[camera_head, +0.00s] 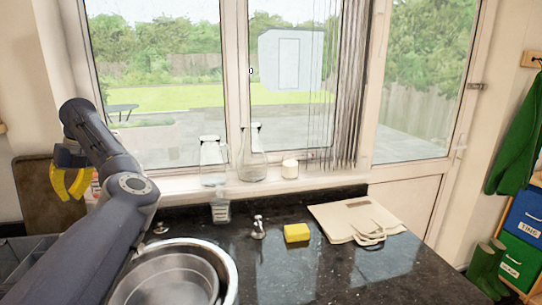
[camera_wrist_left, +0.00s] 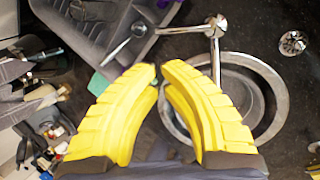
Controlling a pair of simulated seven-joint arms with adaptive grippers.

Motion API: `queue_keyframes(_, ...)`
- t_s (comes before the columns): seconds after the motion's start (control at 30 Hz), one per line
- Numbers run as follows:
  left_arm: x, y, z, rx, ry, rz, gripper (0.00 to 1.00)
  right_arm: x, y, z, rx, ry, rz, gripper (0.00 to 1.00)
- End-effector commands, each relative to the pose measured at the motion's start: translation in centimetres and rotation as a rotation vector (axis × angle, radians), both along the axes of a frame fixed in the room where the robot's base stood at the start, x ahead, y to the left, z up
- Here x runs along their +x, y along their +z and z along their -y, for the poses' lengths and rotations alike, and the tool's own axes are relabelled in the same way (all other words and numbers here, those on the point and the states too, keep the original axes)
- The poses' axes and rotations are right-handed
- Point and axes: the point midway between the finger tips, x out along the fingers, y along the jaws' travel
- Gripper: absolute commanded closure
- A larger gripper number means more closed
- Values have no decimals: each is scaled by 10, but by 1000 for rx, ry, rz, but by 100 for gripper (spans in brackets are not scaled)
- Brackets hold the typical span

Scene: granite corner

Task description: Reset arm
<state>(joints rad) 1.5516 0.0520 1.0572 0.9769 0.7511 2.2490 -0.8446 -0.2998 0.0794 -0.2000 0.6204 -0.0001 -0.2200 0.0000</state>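My left arm comes in from the lower left in the head view and bends near the window sill. My left gripper (camera_head: 69,183) hangs there with its yellow fingers curving downward, in front of a brown board at the left wall. In the left wrist view its two yellow fingers (camera_wrist_left: 160,70) lean together with their tips almost meeting. Nothing is held between them. The fingers appear above the sink area in that view, and are not seen touching anything. My right gripper is in neither view.
A round metal sink (camera_head: 225,262) sits in the black granite counter (camera_head: 330,270). A yellow sponge (camera_head: 296,233) and a beige bag (camera_head: 345,216) lie right of it. Glass bottles (camera_head: 251,160) and a white candle (camera_head: 290,169) stand on the sill. A faucet (camera_wrist_left: 212,32) shows near my fingers in the wrist view.

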Motion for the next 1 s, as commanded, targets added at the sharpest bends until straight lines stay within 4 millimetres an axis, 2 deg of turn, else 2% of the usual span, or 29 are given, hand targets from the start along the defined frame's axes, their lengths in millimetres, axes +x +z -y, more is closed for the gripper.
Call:
queue_keyframes(0.6, -9, -92, -27, 1, 2, -3, 100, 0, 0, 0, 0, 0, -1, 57)
queue_keyframes(0.8, -12, -113, -34, 2, 5, -2, 100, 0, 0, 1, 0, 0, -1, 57)
queue_keyframes(1.0, -13, -125, -38, 1, 5, -2, 100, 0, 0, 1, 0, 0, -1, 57)
